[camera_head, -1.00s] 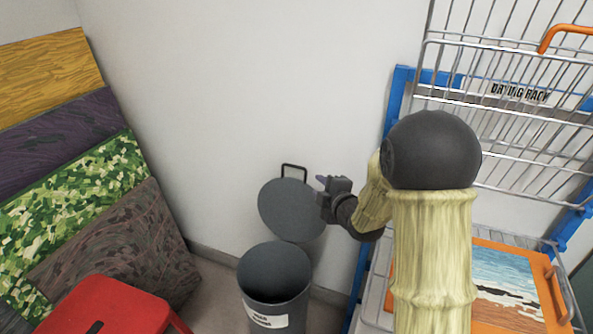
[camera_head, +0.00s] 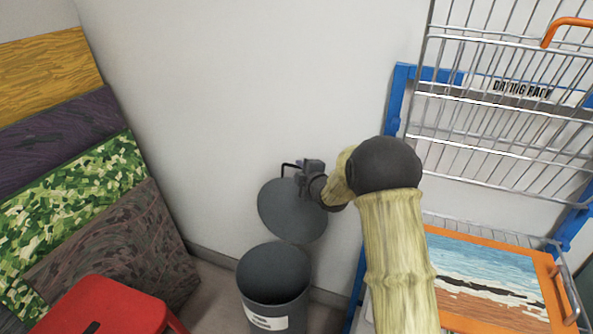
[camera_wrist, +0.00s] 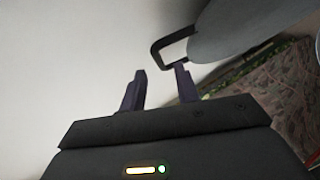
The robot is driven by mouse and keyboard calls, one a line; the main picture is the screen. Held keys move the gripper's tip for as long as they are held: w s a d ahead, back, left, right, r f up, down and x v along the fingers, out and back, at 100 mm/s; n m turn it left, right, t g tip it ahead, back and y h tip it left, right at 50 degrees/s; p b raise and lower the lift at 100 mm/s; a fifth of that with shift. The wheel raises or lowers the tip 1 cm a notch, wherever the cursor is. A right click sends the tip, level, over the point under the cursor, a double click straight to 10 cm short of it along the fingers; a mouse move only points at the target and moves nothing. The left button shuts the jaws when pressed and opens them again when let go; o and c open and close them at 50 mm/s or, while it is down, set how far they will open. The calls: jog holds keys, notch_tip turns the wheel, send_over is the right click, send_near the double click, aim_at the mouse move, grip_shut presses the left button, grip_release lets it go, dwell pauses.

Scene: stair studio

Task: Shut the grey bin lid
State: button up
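The grey bin (camera_head: 273,284) stands on the floor by the wall, with a white label on its front. Its round grey lid (camera_head: 290,210) is raised, tilted up behind the opening. A dark loop handle (camera_head: 284,168) sticks up from the lid's upper edge, partly hidden by my gripper in the head view. My gripper (camera_head: 299,170) is at the lid's top right edge. In the wrist view my gripper (camera_wrist: 160,85) has its two fingers apart with nothing between them. The handle (camera_wrist: 157,46) is just beyond the right fingertip; I cannot tell whether they touch. The lid (camera_wrist: 235,28) fills the upper right.
A blue-framed drying rack (camera_head: 400,100) with wire shelves stands to the right, holding an orange-framed painting (camera_head: 490,275). A red stool (camera_head: 105,308) is at the lower left. Patterned boards (camera_head: 70,190) lean at the left. The wall above the lid is clear.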

aim_at(296, 186)
jog(key=shift+x, duration=1.65)
grip_shut()
